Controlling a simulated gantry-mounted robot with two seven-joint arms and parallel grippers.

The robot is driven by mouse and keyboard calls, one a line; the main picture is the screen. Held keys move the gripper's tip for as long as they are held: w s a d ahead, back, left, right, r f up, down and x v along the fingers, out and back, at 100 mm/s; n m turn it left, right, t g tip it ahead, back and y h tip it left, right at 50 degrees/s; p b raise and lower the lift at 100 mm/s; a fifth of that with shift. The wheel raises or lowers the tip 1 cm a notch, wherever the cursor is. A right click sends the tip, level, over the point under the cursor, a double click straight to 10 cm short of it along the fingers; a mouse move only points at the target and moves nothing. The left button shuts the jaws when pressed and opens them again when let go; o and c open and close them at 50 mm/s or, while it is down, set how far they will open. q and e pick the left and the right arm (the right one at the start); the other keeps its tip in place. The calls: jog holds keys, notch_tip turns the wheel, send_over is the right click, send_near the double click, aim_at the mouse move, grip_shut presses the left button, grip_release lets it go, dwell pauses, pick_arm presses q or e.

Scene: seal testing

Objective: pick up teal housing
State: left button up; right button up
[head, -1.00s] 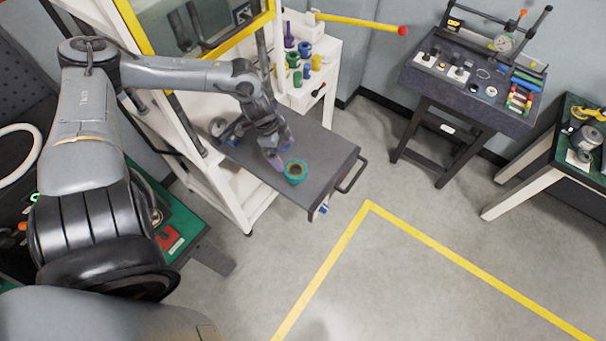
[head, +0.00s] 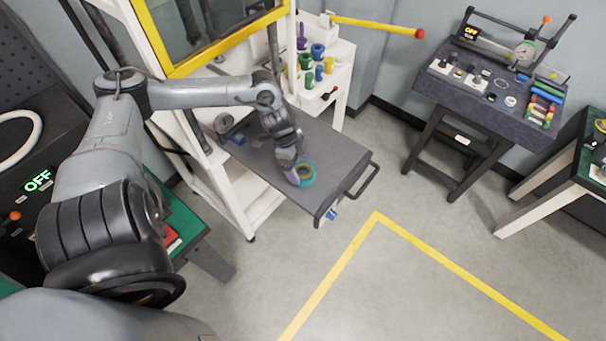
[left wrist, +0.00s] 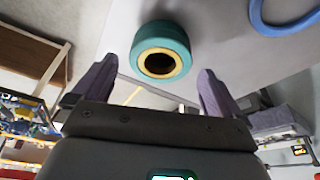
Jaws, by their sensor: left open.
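The teal housing (head: 311,174) is a short ring with a yellow inner rim and a dark bore. It sits on the grey shelf (head: 338,156) near its front end. In the left wrist view the housing (left wrist: 160,32) lies between and just past the fingertips, with a gap on each side. My left gripper (head: 291,174) is open and empty, at the left side of the housing in the head view. Its two purple fingers show apart in the left wrist view (left wrist: 156,66). Whether a finger touches the housing cannot be told. My right gripper is not in view.
A black handle (head: 358,180) projects from the shelf's front edge. A white rack (head: 340,62) with coloured parts stands behind. A yellow bar with a red knob (head: 420,33) sticks out above it. A blue ring (left wrist: 262,20) shows in the left wrist view. A dark bench (head: 480,95) stands apart at right.

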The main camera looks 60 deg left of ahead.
aim_at(303, 170)
pick_arm(q)
jog(key=shift+x, duration=2.2)
jog(key=shift+w, duration=0.1)
jog(key=shift+c, duration=0.2)
jog(key=c, duration=1)
jog(key=shift+r, duration=0.1)
jog(key=shift+c, duration=0.2)
jog(key=shift+r, duration=0.15)
